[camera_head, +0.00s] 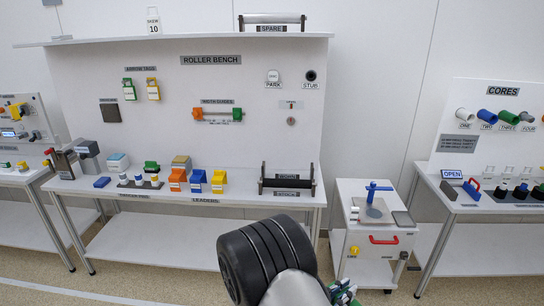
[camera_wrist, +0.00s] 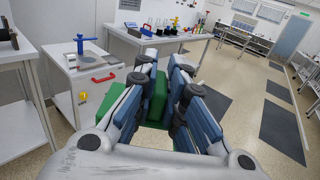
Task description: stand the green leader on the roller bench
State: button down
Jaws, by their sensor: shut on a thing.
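The roller bench (camera_head: 140,191) is the long white bench with a back panel, at the left and middle of the head view. My gripper (camera_wrist: 163,72) is shut on the green leader (camera_wrist: 161,108), a green block partly hidden by the fingers in the wrist view. In the head view my gripper (camera_head: 343,292) is at the bottom edge, apart from the bench, with only a bit of green showing. Orange and blue leaders (camera_head: 198,180) stand in a row at the bench's front edge, above the LEADERS label.
A black roller stand (camera_head: 287,182) is at the bench's right end. A white cart (camera_head: 378,240) with a blue-handled tool and a red handle stands right of it. The CORES table (camera_head: 490,207) is farther right. Small items crowd the bench's left part; some top between the leaders and roller stand is clear.

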aim_at(236, 189)
jog(key=i, duration=1.45)
jog(key=i+u, duration=0.2)
jog(key=u, duration=0.15)
jog(key=i+l+u, duration=0.1)
jog(key=i+u, duration=0.15)
jog(key=u, duration=0.15)
jog(key=i+l+u, duration=0.15)
jog(key=u, duration=0.2)
jog(key=i+l+u, duration=0.15)
jog(key=u, duration=0.3)
jog(key=i+l+u, duration=0.15)
jog(key=u, duration=0.35)
jog(key=l+u, duration=0.3)
jog(key=u, duration=0.15)
jog(key=i+l+u, duration=0.1)
jog(key=l+u, duration=0.2)
jog(key=u, duration=0.2)
jog(key=l+u, duration=0.2)
jog(key=l, duration=0.35)
